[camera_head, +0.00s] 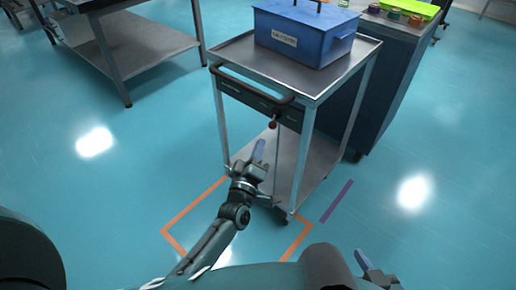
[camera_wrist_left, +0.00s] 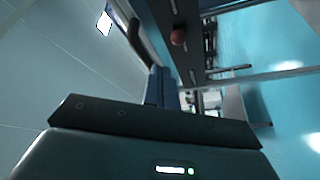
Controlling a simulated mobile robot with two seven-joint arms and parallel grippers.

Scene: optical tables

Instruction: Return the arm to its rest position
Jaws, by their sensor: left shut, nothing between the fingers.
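My left arm reaches forward from the bottom of the head view. Its gripper (camera_head: 259,150) is shut and empty, in front of the metal cart (camera_head: 245,47). In the head view its fingertips appear just below the cart's red knob (camera_head: 272,124); I cannot tell the exact gap. In the left wrist view the blue fingers (camera_wrist_left: 160,86) are together, with the knob (camera_wrist_left: 178,38) above them to the right. My right gripper (camera_head: 371,266) shows only in part at the bottom right of the head view; its opening is unclear.
The cart has a dark push handle (camera_head: 250,88) facing me and a blue toolbox (camera_head: 303,35) on top. Orange floor tape (camera_head: 190,207) marks its front. Floor is open on both sides.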

